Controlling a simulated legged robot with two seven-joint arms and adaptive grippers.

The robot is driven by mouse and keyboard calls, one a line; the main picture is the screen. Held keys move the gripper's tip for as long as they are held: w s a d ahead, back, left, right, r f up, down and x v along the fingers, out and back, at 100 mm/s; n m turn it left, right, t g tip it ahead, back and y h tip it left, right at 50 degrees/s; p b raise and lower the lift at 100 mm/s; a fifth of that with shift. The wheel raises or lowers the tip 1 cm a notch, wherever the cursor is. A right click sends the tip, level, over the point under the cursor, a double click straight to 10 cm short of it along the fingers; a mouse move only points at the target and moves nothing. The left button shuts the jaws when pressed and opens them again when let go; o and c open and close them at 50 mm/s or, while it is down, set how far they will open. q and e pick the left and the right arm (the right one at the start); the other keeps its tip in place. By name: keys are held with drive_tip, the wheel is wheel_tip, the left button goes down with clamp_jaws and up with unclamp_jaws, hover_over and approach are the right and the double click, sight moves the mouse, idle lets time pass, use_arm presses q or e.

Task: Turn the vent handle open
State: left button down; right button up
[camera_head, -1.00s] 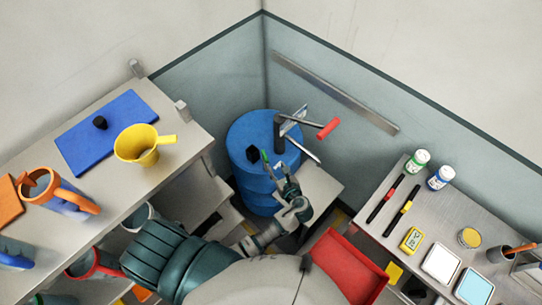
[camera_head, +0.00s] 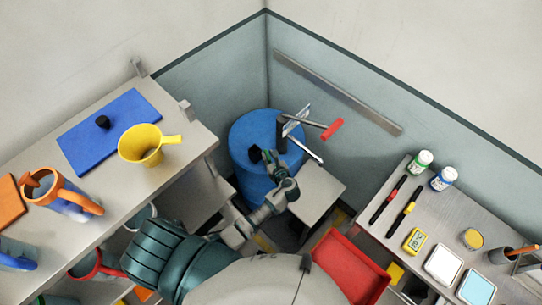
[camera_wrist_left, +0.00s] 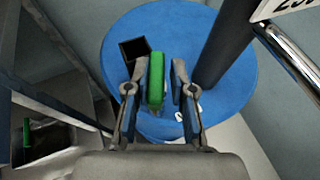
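The blue drum (camera_head: 247,129) stands in the corner. A green handle (camera_wrist_left: 156,78), which looks like the vent handle, is at its top in the left wrist view. A black square fitting (camera_head: 255,154) lies beside it and also shows in the wrist view (camera_wrist_left: 134,50). My left gripper (camera_head: 270,158) is over the near side of the drum top. In the wrist view its fingers (camera_wrist_left: 158,85) are open, one on each side of the green handle, with a visible gap on the right. In the head view the gripper hides the handle. My right gripper is not in view.
A dark pump post (camera_head: 281,132) with a red-gripped crank (camera_head: 333,128) rises from the drum just right of the gripper. A metal spout (camera_head: 310,152) sticks out below it. A grey stand (camera_head: 318,190) is at right, and a shelf bench (camera_head: 190,150) at left.

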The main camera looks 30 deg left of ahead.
use_arm(q)
drive_tip(key=shift+w+a, duration=0.1)
drive_tip(key=shift+a, duration=0.8)
drive_tip(key=shift+w+f, duration=0.1)
drive_tip(key=shift+d, duration=0.2)
drive_tip(key=shift+d+n+g+p, duration=0.35)
drive_tip(key=shift+n+g+p, duration=0.05)
drive_tip(key=shift+w+n+g+y+p, duration=0.1)
drive_tip(key=shift+n+g+y+p, duration=0.2)
drive_tip(key=shift+n+g+y, duration=0.6)
drive_tip(key=shift+n+g, duration=0.1)
drive_tip(key=shift+n, duration=0.1)
drive_tip(key=shift+a+n+g+y, duration=0.15)
drive_tip(key=shift+n+g+y, duration=0.25)
drive_tip(key=shift+n+g, duration=0.7)
drive_tip(key=c, duration=1.1)
unclamp_jaws()
drive_tip(key=shift+d, duration=0.25)
drive_tip(key=v, duration=1.2)
drive_tip(key=shift+f, duration=0.15)
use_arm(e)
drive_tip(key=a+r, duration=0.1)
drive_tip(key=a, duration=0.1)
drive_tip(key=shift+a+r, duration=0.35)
